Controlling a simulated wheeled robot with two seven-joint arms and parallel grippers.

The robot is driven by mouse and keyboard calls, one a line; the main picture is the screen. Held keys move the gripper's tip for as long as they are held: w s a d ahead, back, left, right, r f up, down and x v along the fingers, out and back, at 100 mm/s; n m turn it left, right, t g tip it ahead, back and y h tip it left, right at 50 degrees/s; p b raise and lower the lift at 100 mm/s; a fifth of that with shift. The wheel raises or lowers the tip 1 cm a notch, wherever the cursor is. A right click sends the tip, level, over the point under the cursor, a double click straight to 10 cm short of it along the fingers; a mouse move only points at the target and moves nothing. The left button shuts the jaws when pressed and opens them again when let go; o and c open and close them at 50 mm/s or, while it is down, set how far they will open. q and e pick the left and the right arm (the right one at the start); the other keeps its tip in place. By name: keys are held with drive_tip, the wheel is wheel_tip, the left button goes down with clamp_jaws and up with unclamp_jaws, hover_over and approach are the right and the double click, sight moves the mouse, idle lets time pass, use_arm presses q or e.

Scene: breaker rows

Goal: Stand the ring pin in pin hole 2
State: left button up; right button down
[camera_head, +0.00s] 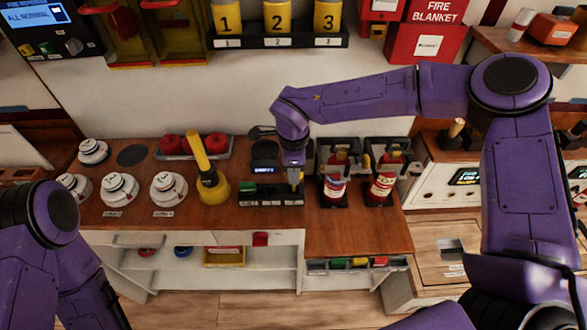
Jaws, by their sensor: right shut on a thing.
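My right gripper (294,178) points down over the right part of a low black block (262,199) on the wooden counter. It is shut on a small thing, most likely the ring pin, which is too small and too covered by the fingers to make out. The block has a row of small pale marks along its front, too small to read, so I cannot tell which hole is pin hole 2. I cannot tell whether the held thing touches the block. Of my left arm only purple links show at the lower left; its gripper is out of view.
Two red extinguishers (334,187) (381,187) stand in black holders just right of the gripper. A yellow handled tool (211,183) stands left of the block, beside several white round knobs (168,190). A grey tray with red round things (194,147) lies behind.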

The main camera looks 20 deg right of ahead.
drive_tip(key=shift+f+b, duration=0.5)
drive_tip(key=shift+f, duration=0.95)
drive_tip(key=c, duration=0.9)
unclamp_jaws()
drive_tip(key=shift+w+r, duration=0.1)
drive_tip(key=shift+r, duration=0.3)
wheel_tip(320, 180, up, 10)
drive_tip(key=shift+f+b, duration=0.1)
drive_tip(key=shift+b, duration=1)
drive_tip(key=shift+f, duration=0.15)
